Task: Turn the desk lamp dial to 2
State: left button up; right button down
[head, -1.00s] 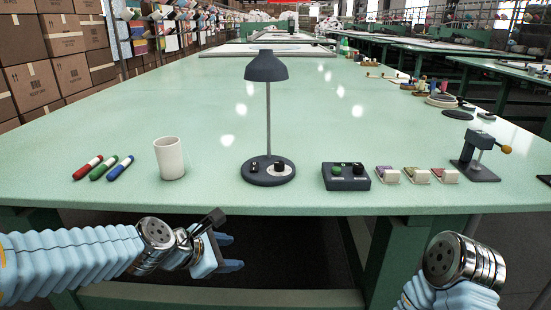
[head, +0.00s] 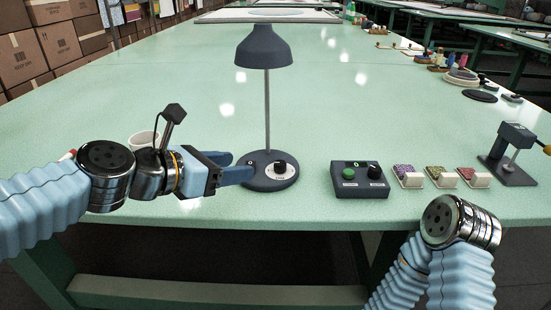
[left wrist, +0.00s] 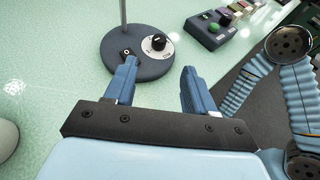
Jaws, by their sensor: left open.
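The dark desk lamp (head: 264,48) stands upright near the front edge of the table, its shade above a thin grey stem. On its round base is a black dial knob (head: 280,166) on a white scale plate; the knob also shows in the left wrist view (left wrist: 158,42). A small switch (left wrist: 126,53) sits beside it on the base. The scale's numbers are too small to read. My left gripper (head: 248,168) is open and empty, its fingertips at the left of the lamp base. In the left wrist view the fingers point toward the base, with the knob ahead of them.
A white mug (head: 143,140) stands behind my left arm, which also covers most of the markers.

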aim_at(278, 163)
pick_arm(q)
jog(key=x, duration=1.2)
jog(key=shift+w+d+f, duration=0.1)
jog(key=shift+w+f, duration=0.05)
jog(key=shift+f, duration=0.05)
jog(key=shift+c, duration=0.3)
grip_shut()
